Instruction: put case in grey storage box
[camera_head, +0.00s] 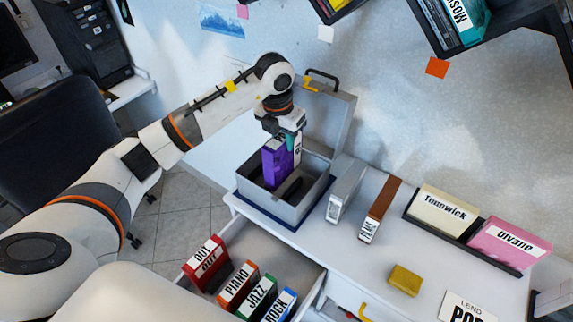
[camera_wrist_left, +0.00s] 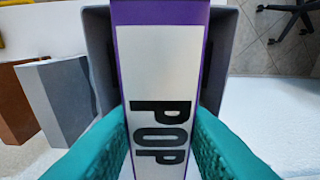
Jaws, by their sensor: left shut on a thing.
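A purple case (camera_head: 276,163) with a white label stands upright over the grey storage box (camera_head: 313,190), its lower part inside the open box. In the left wrist view the case (camera_wrist_left: 160,70) shows a label reading POP. My left gripper (camera_head: 287,138) is shut on the top of the case. Its teal fingers (camera_wrist_left: 160,145) press both sides in the left wrist view. The box lid (camera_head: 330,112) stands open at the back, with a black handle. A dark object (camera_head: 291,187) lies in the box. I cannot tell whether the case touches the box floor. My right gripper is not in view.
A grey case (camera_head: 347,190) and a brown case (camera_head: 380,210) stand right of the box. Beyond are a cream Tonnwick case (camera_head: 444,212), a pink Ulvano case (camera_head: 510,243) and a yellow block (camera_head: 405,280). An open drawer (camera_head: 240,240) below holds several labelled cases.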

